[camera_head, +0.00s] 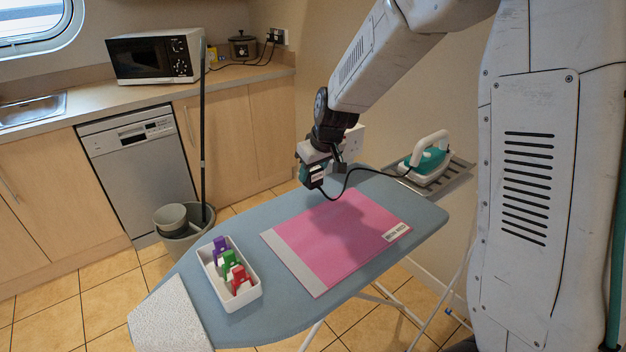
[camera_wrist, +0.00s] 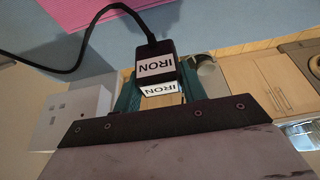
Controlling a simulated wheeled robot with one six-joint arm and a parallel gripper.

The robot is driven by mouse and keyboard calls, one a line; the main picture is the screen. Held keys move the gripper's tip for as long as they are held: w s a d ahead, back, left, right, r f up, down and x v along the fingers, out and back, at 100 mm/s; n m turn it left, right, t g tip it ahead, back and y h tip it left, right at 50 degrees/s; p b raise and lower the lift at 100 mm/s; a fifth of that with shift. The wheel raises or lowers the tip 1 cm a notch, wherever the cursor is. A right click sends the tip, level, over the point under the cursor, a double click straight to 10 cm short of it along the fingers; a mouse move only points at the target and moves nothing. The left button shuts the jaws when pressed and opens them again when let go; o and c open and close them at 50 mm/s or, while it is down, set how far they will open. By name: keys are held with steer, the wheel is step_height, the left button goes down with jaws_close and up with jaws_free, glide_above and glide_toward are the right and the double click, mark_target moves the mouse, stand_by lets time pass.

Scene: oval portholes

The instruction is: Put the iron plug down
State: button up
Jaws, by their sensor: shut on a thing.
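My gripper (camera_head: 313,174) is shut on the iron plug, above the far edge of the ironing board (camera_head: 235,221). In the wrist view the plug (camera_wrist: 157,68) is black with white labels reading IRON, held between the teal fingers (camera_wrist: 152,92). A black cord runs from the plug to the iron (camera_head: 428,160), which is teal and white and sits on the metal rest at the board's right end. A white wall socket (camera_head: 354,143) is behind my gripper; it also shows at the left in the wrist view (camera_wrist: 75,112).
A pink cloth (camera_head: 345,240) with a grey strip lies on the board. A white tray (camera_head: 232,292) of purple, green and red clips stands left of it. A bucket (camera_head: 187,226) stands on the floor. Blue board surface is bare around the cloth.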

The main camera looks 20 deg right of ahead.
mark_target(312, 180)
steer(key=shift+w, duration=0.35)
steer(key=shift+w+f, duration=0.15)
steer(key=shift+f, duration=1.65)
steer(key=o, duration=1.1)
steer(key=shift+f, duration=0.15)
